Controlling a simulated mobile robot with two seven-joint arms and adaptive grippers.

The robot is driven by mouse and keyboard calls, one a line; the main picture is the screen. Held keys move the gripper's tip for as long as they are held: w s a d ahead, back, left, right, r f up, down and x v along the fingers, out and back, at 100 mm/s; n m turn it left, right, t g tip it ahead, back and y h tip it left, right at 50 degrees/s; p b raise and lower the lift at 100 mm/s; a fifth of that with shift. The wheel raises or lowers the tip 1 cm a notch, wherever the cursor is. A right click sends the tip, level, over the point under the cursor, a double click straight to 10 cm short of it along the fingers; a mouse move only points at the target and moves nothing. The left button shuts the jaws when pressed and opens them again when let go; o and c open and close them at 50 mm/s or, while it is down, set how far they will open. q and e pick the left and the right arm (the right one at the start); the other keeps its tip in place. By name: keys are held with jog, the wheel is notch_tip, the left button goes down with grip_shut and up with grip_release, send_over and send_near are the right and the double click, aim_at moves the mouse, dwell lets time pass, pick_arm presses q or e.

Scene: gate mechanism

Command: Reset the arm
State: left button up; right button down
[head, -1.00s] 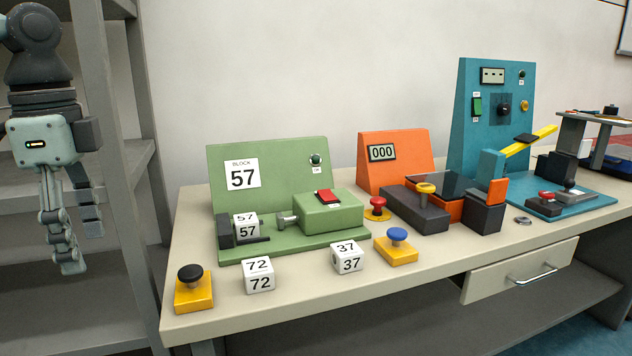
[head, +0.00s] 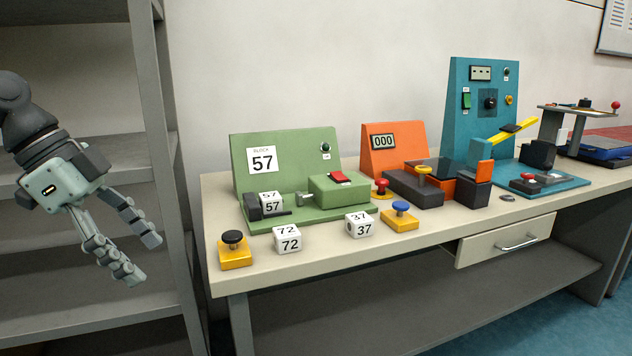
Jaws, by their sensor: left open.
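My right gripper is not in view.
The green block station (head: 285,157), white number blocks (head: 287,240), a yellow base with a black knob (head: 235,252) and the orange counter station (head: 396,141) stand on the table. Grey shelving (head: 80,190) is at the left. A drawer (head: 506,240) is under the table front.

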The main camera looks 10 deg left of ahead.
pick_arm(q)
jog(key=w+a+f+n+t+h, duration=0.1)
jog(key=w+f+n+t+h, duration=0.3)
jog(key=w+t, duration=0.75)
jog(key=s+a+f+n+t+y, duration=0.1)
jog(key=a+f+n+y, duration=0.4)
jog(key=f, duration=0.6)
jog(key=s+a+f+n+y, duration=0.1)
jog(key=a+f+n+y, duration=0.2)
jog(key=a+f+y, duration=0.55)
jog(key=s+d+f+n+g, duration=0.1)
jog(key=s+d+f+g, duration=0.3)
jog(key=f, duration=0.5)
jog(key=s+d+f+n+g, duration=0.1)
jog(key=s+d+f+g, duration=0.1)
jog(key=s+f, duration=0.6)
jog(key=s+d+f+m+g+h, duration=0.1)
jog(key=s+d+f+g+h, duration=0.2)
jog(key=s+d+f, duration=0.8)
jog(key=shift+s+d+f+g, duration=0.15)
jog(key=shift+s+d+g, duration=0.4)
jog(key=shift+g, duration=0.7)
